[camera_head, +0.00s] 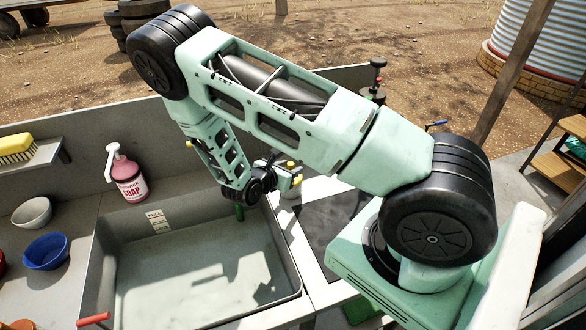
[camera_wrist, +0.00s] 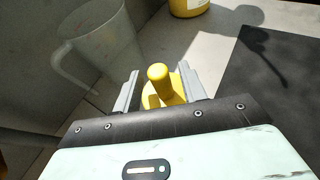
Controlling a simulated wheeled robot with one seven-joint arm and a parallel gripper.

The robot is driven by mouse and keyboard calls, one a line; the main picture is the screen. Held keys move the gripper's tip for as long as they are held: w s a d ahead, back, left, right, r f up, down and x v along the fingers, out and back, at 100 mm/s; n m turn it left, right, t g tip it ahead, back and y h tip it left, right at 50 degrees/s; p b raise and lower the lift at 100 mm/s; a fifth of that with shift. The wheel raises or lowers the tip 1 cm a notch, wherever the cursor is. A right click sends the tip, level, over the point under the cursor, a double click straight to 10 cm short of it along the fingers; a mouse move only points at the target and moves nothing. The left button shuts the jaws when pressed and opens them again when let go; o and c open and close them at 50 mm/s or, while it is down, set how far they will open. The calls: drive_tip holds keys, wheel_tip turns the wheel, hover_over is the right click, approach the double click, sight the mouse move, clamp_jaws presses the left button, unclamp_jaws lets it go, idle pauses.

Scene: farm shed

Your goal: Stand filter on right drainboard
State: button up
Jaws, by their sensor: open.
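In the wrist view my gripper (camera_wrist: 160,88) is open. A yellow piece with an upright rounded knob (camera_wrist: 158,80) stands between its two grey fingers; I cannot tell whether they touch it, or whether it is the filter. In the head view my gripper (camera_head: 288,178) is over the inner edge of the right drainboard, beside the basin. The right drainboard (camera_head: 318,268) carries a dark mat (camera_head: 325,215), partly hidden by my arm. The mat also shows at the right of the wrist view (camera_wrist: 275,95).
A translucent measuring jug (camera_wrist: 100,45) stands close left of my gripper. A yellow container (camera_wrist: 188,6) is beyond it. The basin (camera_head: 190,275) lies left of the drainboard. A pink soap bottle (camera_head: 130,185), a blue bowl (camera_head: 46,252) and a white bowl (camera_head: 32,213) are farther left.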

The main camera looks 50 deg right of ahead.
drive_tip(key=s+a+r+m+y, duration=0.4)
drive_tip(key=s+a+r, duration=0.3)
drive_tip(key=a, duration=0.4)
drive_tip(key=s+a+r+m+g+y+b, duration=0.1)
drive_tip(key=s+a+r+m+y, duration=0.3)
drive_tip(key=s+a+r, duration=0.3)
drive_tip(key=s+a+r+m+g+y+b, duration=0.1)
drive_tip(key=s+a+r+m+y, duration=0.3)
drive_tip(key=s+a, duration=0.5)
drive_tip(key=a+r+y, duration=0.2)
drive_tip(key=a+r, duration=0.1)
drive_tip(key=a, duration=0.3)
drive_tip(key=shift+a+r, duration=0.15)
drive_tip(key=shift+a, duration=0.25)
